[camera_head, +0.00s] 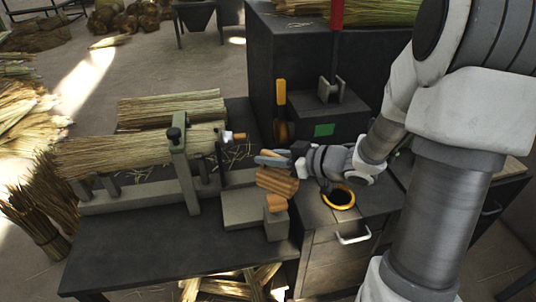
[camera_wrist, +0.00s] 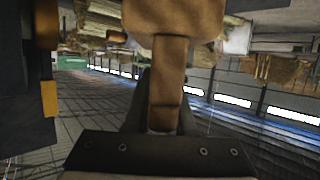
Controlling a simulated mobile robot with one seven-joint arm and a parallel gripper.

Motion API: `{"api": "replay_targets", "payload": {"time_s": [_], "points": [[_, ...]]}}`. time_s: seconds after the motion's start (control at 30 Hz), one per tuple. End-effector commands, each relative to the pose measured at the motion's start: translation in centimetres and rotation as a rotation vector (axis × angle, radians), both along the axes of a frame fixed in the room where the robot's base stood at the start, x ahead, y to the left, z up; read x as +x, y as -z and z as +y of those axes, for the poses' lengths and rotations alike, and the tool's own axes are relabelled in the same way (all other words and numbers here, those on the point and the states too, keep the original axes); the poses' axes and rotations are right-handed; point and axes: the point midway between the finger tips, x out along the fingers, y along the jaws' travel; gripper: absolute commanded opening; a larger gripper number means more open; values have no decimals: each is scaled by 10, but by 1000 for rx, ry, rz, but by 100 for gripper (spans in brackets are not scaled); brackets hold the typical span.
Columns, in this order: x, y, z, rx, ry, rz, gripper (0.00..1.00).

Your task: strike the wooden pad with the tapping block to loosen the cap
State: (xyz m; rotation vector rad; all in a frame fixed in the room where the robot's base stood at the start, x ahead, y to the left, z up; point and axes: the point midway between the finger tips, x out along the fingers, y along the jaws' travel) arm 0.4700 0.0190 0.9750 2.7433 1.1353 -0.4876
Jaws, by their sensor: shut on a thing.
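My gripper (camera_head: 283,160) is shut on the tapping block (camera_head: 277,182), a brown wooden block. In the wrist view its handle (camera_wrist: 168,85) runs between the fingers to a wider wooden head (camera_wrist: 172,18). In the head view the block is tilted and hangs just above and behind the wooden pad (camera_head: 276,203), a small wooden piece on top of a grey post. A narrow gap seems to separate them, but I cannot tell whether they touch. A light metal cap-like piece with a wooden end (camera_head: 236,136) shows at the right end of the clamped straw bundle.
The straw bundle (camera_head: 120,155) lies in a grey clamp fixture (camera_head: 184,165) on the dark bench (camera_head: 150,250). A dark cabinet with a red upright handle (camera_head: 337,15) stands behind. The bench front is clear.

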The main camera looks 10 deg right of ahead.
Motion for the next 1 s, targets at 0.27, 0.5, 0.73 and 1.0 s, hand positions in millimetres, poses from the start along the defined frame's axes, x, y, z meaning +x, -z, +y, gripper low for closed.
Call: {"api": "replay_targets", "payload": {"time_s": [0.27,0.5,0.73,1.0], "points": [[0,-1,0,1,0,-2,0],[0,28,0,2,-1,0,0],[0,59,0,0,-2,-2,0],[0,58,0,-1,0,-1,0]]}}
